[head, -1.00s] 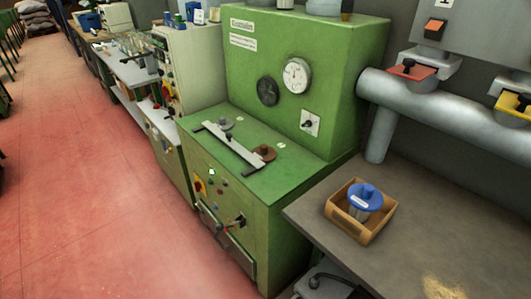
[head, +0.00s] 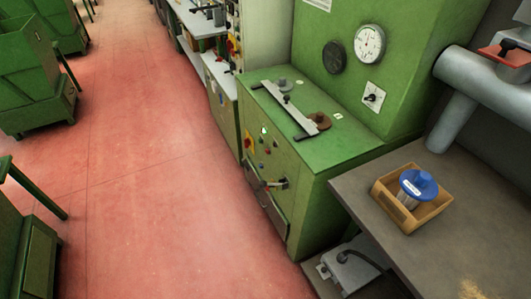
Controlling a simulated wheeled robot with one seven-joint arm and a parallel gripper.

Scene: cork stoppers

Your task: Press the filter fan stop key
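The green machine (head: 300,180) stands right of centre in the head view. Its front panel carries a red and yellow switch (head: 249,141), a small bright white key or lamp (head: 264,130), and a few small buttons below it. A dark lever or knob (head: 280,184) sits lower on the panel. The lettering is too small to read, so I cannot tell which control is the filter fan stop key. My gripper is not in view.
A grey table (head: 365,200) at the right bears a wooden box (head: 432,217) with a blue-topped container (head: 418,184). A grey device (head: 350,270) is below it. Green carts (head: 40,70) stand at the left. The red floor (head: 150,170) between is clear.

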